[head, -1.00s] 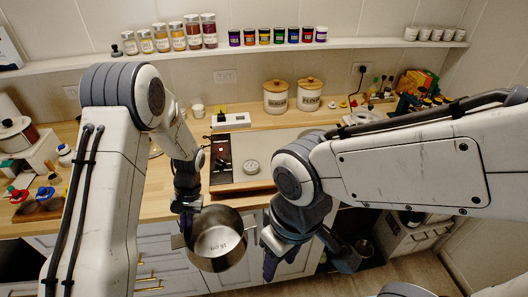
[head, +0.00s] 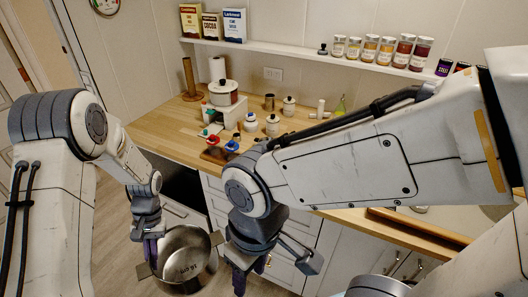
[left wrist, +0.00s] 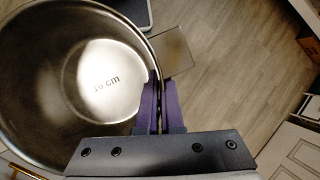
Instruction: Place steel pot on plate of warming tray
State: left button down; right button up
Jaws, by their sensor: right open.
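The steel pot (head: 184,262) hangs upright and open at the top, in front of the cabinets in the head view. In the left wrist view the pot (left wrist: 95,85) shows "16 cm" on its inner bottom. My left gripper (head: 151,252) is shut on it at the rim beside a flat handle; its purple fingers (left wrist: 160,106) are close together there. My right gripper (head: 250,274) is open and empty, just right of the pot. The warming tray is mostly hidden behind my right arm or outside the view; a wood-edged grey surface at far right may be part of it.
The wooden counter (head: 175,127) runs behind my arms. A shelf (head: 300,53) with boxes and spice jars is above. Open floor lies left of the cabinets.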

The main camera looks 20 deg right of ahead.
aim_at(493, 213)
jog(key=u, duration=0.4)
jog(key=k, duration=0.85)
jog(key=z, duration=2.85)
jog(key=i, duration=0.45)
